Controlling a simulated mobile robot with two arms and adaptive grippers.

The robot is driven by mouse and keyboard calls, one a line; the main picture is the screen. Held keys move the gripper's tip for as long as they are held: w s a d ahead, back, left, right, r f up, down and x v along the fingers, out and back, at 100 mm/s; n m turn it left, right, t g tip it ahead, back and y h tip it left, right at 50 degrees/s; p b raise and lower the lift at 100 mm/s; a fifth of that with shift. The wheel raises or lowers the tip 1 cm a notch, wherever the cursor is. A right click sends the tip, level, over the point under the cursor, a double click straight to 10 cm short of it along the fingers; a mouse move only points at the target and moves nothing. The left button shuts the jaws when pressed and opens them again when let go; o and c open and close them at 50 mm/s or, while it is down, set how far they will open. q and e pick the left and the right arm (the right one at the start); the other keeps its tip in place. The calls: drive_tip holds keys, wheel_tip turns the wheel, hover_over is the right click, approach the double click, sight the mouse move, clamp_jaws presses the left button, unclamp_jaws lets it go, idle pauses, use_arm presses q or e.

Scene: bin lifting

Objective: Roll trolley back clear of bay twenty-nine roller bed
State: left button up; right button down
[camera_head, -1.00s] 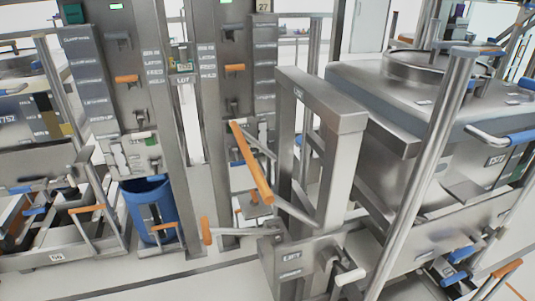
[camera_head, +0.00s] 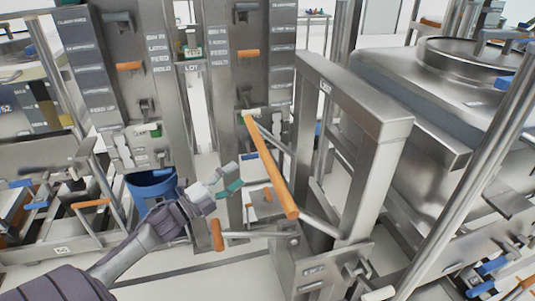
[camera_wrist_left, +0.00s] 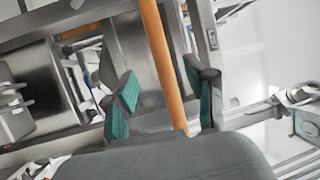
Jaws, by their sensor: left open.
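The trolley's upright steel frame (camera_head: 372,115) stands right of centre in the head view. A long orange handle bar (camera_head: 270,168) slants across its near left side, and a short orange lever grip (camera_head: 217,235) is low beside it. My left gripper (camera_head: 232,178) is open, with teal finger pads, just left of the bar. In the left wrist view the orange bar (camera_wrist_left: 160,62) runs between the two open fingers (camera_wrist_left: 165,100) in the picture; I see no grip on it, and the depth gap is unclear. My right gripper is out of view.
A large steel vessel (camera_head: 425,105) fills the right side behind a slanted post (camera_head: 485,160). Steel columns with labels and orange levers (camera_head: 130,66) stand at the back left. A blue bin (camera_head: 152,186) sits behind my left arm. Pale floor shows at the lower middle.

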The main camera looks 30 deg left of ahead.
sight(265, 156)
use_arm(q)
drive_tip(key=p+x, duration=0.1)
drive_tip(key=x, duration=1)
drive_tip(key=shift+w+a+f, duration=0.1)
drive_tip(key=shift+w+f, duration=0.05)
drive_tip(key=shift+w, duration=0.05)
clamp_jaws()
